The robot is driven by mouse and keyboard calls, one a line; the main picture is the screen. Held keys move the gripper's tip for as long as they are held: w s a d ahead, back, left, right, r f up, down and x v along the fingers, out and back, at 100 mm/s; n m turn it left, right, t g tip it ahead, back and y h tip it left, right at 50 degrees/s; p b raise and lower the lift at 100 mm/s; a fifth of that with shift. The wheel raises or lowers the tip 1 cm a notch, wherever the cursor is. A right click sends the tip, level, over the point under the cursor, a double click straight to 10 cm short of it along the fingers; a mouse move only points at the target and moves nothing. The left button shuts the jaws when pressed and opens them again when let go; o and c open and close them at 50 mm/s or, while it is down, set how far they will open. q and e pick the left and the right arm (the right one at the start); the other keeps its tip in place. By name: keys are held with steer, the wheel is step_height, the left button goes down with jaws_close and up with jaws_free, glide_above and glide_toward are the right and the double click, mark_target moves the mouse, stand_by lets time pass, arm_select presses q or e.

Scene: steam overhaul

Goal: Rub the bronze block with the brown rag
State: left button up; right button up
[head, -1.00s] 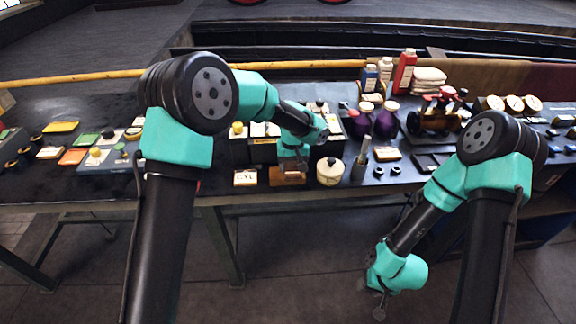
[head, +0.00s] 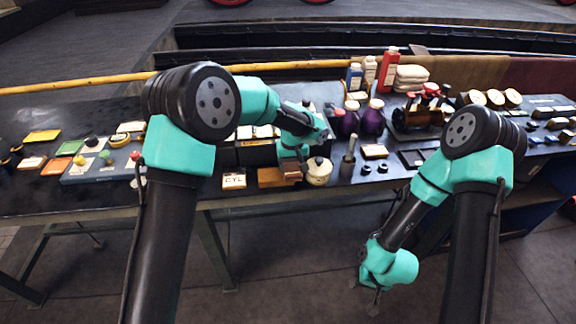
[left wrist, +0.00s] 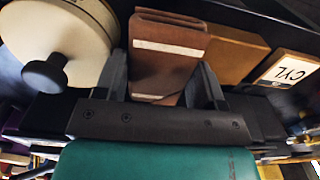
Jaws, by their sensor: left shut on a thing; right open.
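My left gripper (head: 291,160) is shut on the brown rag (left wrist: 165,50), a folded reddish-brown piece with pale stripes, seen between the fingers in the left wrist view. The bronze block (head: 270,178) is a plain brown-orange bar near the table's front edge. It also shows in the left wrist view (left wrist: 237,52), right of the rag. The rag overlaps the block's right end in the head view; I cannot tell whether they touch. My right gripper (head: 374,301) is open and empty, low in front of the table, above the floor.
A CYL card (head: 233,180) lies left of the block. A cream round tin with a dark knob (head: 318,172) stands close to the right of the rag. Purple jars (head: 372,120), bottles (head: 388,70) and small parts crowd the table behind.

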mark_target(292, 166)
arm_select(q)
steer(key=shift+r, duration=0.1)
steer(key=shift+r, duration=2.9)
steer(key=shift+r, duration=1.45)
